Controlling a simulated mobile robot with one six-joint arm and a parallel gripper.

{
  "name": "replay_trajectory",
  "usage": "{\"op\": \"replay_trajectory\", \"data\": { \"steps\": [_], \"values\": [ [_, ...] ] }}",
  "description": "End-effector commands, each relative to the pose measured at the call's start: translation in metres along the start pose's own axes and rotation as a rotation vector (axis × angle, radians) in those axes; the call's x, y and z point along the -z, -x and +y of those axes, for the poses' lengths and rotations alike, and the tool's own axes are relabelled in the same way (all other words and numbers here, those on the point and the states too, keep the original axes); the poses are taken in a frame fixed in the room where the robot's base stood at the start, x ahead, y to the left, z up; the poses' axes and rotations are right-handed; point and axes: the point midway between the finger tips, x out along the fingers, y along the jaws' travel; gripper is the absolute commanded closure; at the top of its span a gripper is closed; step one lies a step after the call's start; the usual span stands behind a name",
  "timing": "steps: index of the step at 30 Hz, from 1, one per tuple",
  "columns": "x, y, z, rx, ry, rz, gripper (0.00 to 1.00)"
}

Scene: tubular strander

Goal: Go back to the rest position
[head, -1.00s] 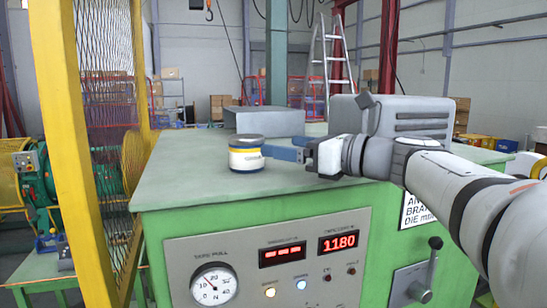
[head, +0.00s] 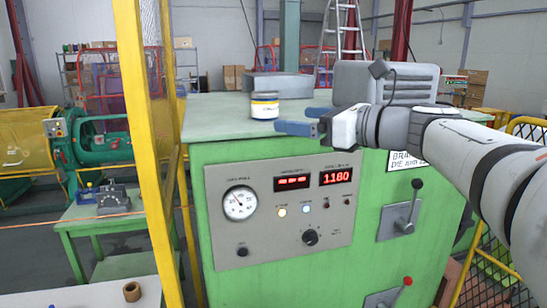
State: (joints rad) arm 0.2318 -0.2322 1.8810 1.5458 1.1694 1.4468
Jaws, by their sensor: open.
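My gripper (head: 297,121) is in the head view at the end of my arm, which reaches in from the right. Its blue fingers point left, in front of the top edge of the green machine cabinet (head: 397,238). I see nothing between the fingers. A small tin (head: 264,105) with a white, yellow and blue label stands upright on the cabinet top, just left of the fingertips and apart from them.
On the cabinet top stand a grey box (head: 277,84) and a grey finned housing (head: 387,83). The front has a gauge panel (head: 284,205) and a lever (head: 409,213). A yellow post (head: 143,130) rises at left, near a green side table (head: 120,217). Yellow mesh fencing (head: 495,270) is at lower right.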

Motion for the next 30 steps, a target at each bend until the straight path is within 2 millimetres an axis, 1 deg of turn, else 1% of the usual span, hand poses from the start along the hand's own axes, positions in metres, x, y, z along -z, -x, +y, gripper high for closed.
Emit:
{"op": "replay_trajectory", "data": {
  "steps": [1,8,11,14,17,18,20,21,23,24,27,30],
  "values": [
    [0.011,0.000,0.004,-0.003,0.036,0.032,0.15],
    [0.064,0.003,0.025,-0.044,0.246,0.201,0.15],
    [0.093,0.007,0.036,-0.079,0.362,0.288,0.15],
    [0.127,0.014,0.050,-0.136,0.504,0.388,0.15],
    [0.170,0.027,0.067,-0.230,0.693,0.511,0.15],
    [0.190,0.035,0.074,-0.284,0.788,0.566,0.15],
    [0.222,0.050,0.086,-0.385,0.944,0.651,0.15],
    [0.243,0.061,0.093,-0.464,1.055,0.704,0.15],
    [0.273,0.079,0.103,-0.595,1.217,0.774,0.15],
    [0.290,0.092,0.108,-0.688,1.324,0.814,0.15],
    [0.327,0.122,0.116,-0.925,1.561,0.879,0.15],
    [0.352,0.146,0.121,-1.134,1.740,0.906,0.15]
  ]
}}
